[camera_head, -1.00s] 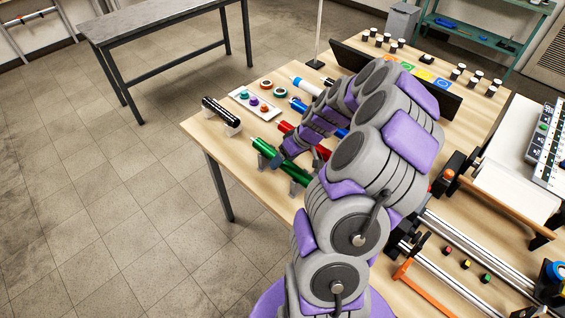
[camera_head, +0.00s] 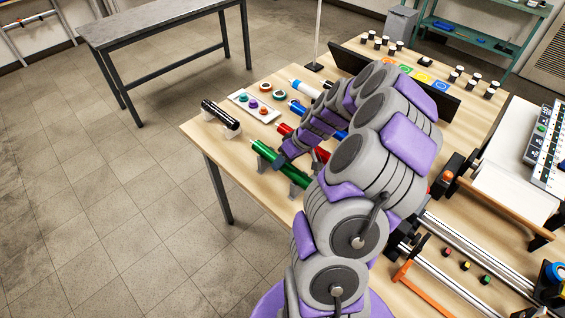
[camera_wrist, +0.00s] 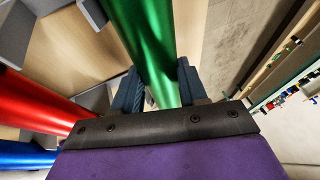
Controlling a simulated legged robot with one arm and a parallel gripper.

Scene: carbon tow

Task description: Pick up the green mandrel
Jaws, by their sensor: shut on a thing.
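The green mandrel (camera_head: 293,174) is a shiny tube lying near the left edge of the wooden table, at its grey supports (camera_head: 262,164). My gripper (camera_head: 281,158) is at the middle of the tube, partly hidden by my arm. In the wrist view my gripper (camera_wrist: 158,86) has one dark finger on each side of the green mandrel (camera_wrist: 148,35) and is shut on it. I cannot tell any gap between the tube and its supports.
A red tube (camera_wrist: 35,100) and a blue tube (camera_wrist: 22,155) lie beside the green one. A black tube (camera_head: 220,114) and a white tray of small spools (camera_head: 253,106) are farther back. The table edge and open floor (camera_head: 130,220) are to the left.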

